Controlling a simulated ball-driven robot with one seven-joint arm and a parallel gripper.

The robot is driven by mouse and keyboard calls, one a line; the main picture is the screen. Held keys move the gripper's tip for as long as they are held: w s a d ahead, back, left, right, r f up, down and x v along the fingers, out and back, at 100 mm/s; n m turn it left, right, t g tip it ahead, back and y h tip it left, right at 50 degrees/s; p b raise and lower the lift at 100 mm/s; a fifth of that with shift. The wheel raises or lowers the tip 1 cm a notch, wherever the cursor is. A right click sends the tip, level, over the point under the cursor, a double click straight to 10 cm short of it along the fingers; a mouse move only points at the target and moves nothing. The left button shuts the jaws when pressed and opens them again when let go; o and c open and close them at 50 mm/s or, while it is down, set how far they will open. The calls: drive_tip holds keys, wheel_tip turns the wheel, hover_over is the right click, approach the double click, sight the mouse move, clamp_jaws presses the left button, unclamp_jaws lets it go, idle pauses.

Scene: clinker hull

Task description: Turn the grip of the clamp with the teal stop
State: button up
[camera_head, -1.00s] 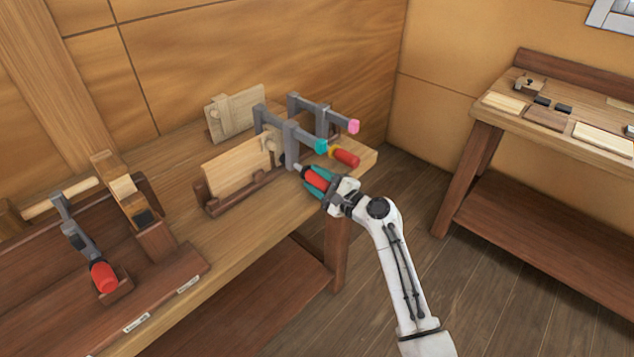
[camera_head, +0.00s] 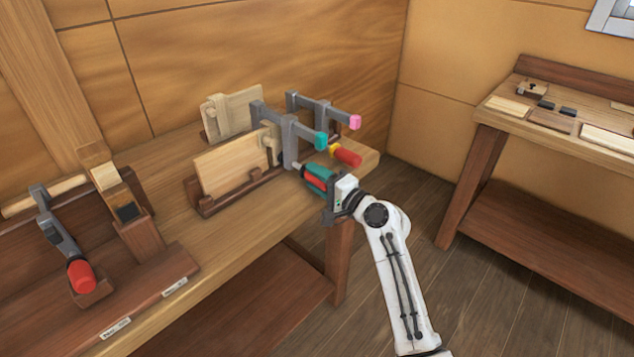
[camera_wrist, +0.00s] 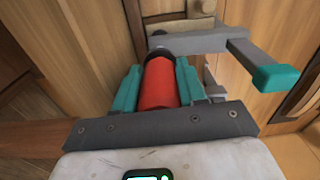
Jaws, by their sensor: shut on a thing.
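The clamp with the teal stop (camera_head: 289,140) sits on the bench by a light board (camera_head: 232,165). Its teal stop (camera_head: 321,140) caps the bar end, and it also shows in the wrist view (camera_wrist: 276,78). Its red grip (camera_head: 315,182) lies between the teal fingers of my gripper (camera_head: 317,178). In the wrist view the red grip (camera_wrist: 158,84) runs between both fingers, which close on its sides. The second clamp with a pink stop (camera_head: 355,122) stands behind, with its own red grip (camera_head: 347,156).
A third clamp with a red grip (camera_head: 81,276) rests in a rack at the left. A wooden block stand (camera_head: 140,235) is beside it. A second bench (camera_head: 560,150) stands at the right. The floor between the benches is clear.

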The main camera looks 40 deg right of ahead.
drive_tip(key=shift+a, duration=0.1)
idle(0.3)
drive_tip(key=o, duration=1)
drive_tip(key=shift+o, duration=0.2)
drive_tip(key=shift+r+p, duration=0.1)
drive_tip(key=shift+p, duration=0.2)
drive_tip(key=m+p, duration=0.2)
drive_tip(key=p, duration=0.1)
drive_tip(key=shift+r+m, duration=0.2)
drive_tip(key=shift+m, duration=0.1)
drive_tip(key=m+p, duration=0.5)
drive_tip(key=m, duration=0.1)
drive_tip(key=s+b, duration=0.1)
drive_tip(key=s, duration=0.9)
drive_tip(key=shift+s+f, duration=0.25)
drive_tip(key=shift+s, duration=0.15)
